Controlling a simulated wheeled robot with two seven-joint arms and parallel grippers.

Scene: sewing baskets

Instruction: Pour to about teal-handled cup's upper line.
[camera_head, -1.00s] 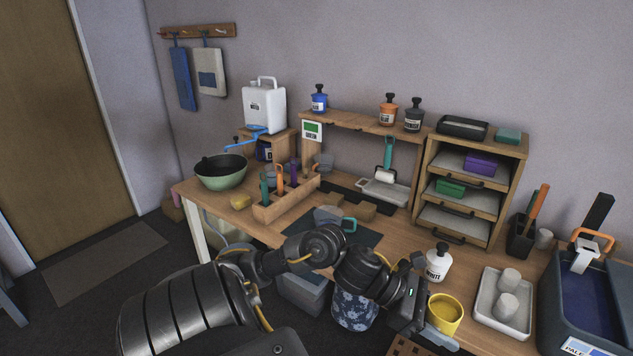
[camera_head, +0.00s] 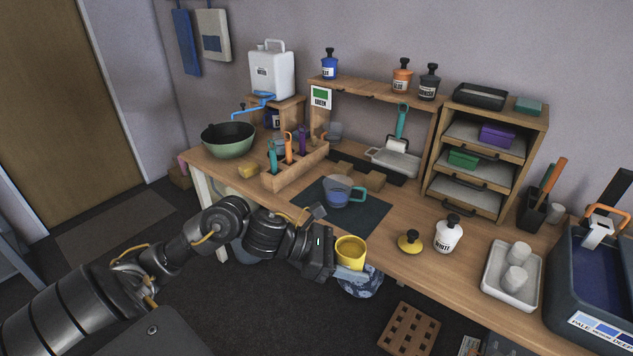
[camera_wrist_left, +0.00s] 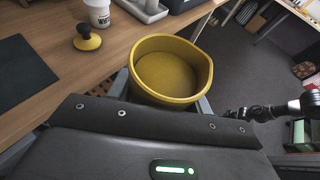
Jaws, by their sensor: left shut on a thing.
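The teal-handled cup (camera_head: 338,192) is clear and stands upright on the dark mat (camera_head: 366,212), its handle to the right. Its marked lines are too small to read, and I cannot tell its contents. My left gripper (camera_head: 352,268) is shut on a yellow pot (camera_head: 351,247), holding it roughly upright near the table's front edge, to the front and right of the cup. In the left wrist view the open yellow pot (camera_wrist_left: 168,68) sits between the fingers. Its inside is all yellow. At the right of that view, a dark arm end (camera_wrist_left: 245,114) appears, its jaws unclear.
A yellow lid with a black knob (camera_head: 410,242) and a white bottle (camera_head: 448,234) stand right of the mat. A wooden tool rack (camera_head: 296,168) and a green bowl (camera_head: 229,141) are left. A tray with white cups (camera_head: 512,276) and a blue-filled tub (camera_head: 596,287) are right.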

